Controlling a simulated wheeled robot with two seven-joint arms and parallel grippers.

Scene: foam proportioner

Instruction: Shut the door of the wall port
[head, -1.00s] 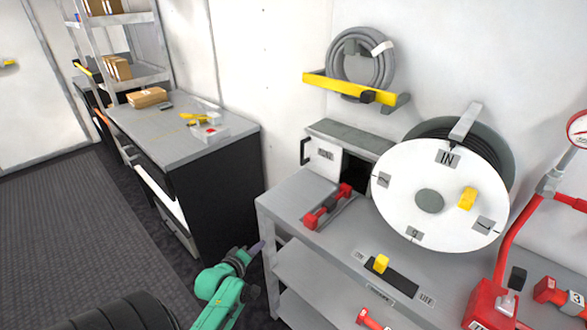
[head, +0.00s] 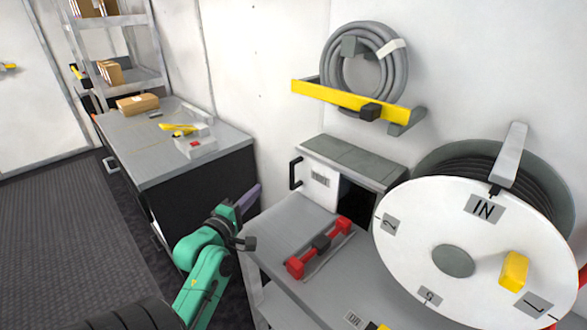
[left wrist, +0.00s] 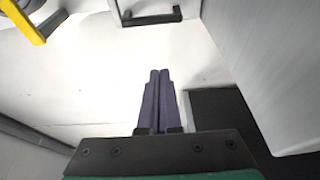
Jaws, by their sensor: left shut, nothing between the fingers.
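The wall port (head: 352,160) is a grey-topped box on the white wall, below the coiled hose. Its white door (head: 320,178) has a label and a black handle (head: 296,172) at its left edge. The door stands at the left part of the front, and a dark opening (head: 358,200) shows to its right. My left gripper (head: 254,192) is left of the handle and apart from it, with its purple fingers shut and empty. In the left wrist view the fingers (left wrist: 158,98) point toward the handle (left wrist: 150,18) at the top, with a gap between. My right gripper is out of view.
A grey bench (head: 283,228) carries a red-ended tool (head: 320,246) below the port. A large white reel disc (head: 410,255) stands right of the port. The coiled hose (head: 365,70) hangs on a yellow bracket (head: 350,98) above. A black-sided cabinet (head: 205,180) is at left.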

